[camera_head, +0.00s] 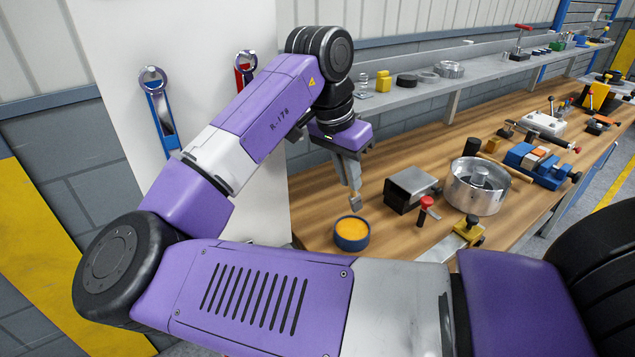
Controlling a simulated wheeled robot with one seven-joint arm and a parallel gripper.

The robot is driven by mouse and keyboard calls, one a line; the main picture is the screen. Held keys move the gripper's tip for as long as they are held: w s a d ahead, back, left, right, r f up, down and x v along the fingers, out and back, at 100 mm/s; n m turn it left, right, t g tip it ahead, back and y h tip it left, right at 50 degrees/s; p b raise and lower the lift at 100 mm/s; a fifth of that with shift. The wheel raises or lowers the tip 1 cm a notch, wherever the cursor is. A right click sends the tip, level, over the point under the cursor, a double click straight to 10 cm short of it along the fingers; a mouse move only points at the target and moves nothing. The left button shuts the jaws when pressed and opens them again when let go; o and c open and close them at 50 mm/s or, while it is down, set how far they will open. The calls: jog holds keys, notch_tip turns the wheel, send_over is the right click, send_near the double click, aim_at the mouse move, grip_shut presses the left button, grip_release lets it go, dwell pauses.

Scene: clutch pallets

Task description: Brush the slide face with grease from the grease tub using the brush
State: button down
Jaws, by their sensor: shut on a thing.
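My gripper (347,166) points down over the near left part of the wooden bench. It is shut on the brush (355,202), whose pale tip hangs below the fingers; the fingers hide most of its handle. The grease tub (340,243) is a round dark blue tub of orange-yellow grease, standing on the bench just below the brush. The brush tip appears above the tub's back rim, apart from the grease. A grey metal block (411,184) with a flat top stands to the right of the brush. I cannot tell for sure whether it bears the slide face.
A red-topped clamp (427,209), a large metal drum (477,187) and a yellow-and-black clamp (467,231) stand right of the tub. A blue vise (538,163) lies farther back. A grey shelf (400,96) with small parts runs behind. Bare wood lies left of the tub.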

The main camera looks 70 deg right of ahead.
jog(key=shift+w, duration=0.4)
jog(key=shift+s+d+r+n+h, duration=0.1)
jog(key=shift+n+h, duration=0.3)
notch_tip(320, 180, down, 6)
jog(key=b, duration=0.6)
jog(key=shift+f, duration=0.6)
dwell(2.2)
jog(key=shift+r, duration=0.1)
notch_tip(320, 180, up, 7)
jog(key=p, duration=0.7)
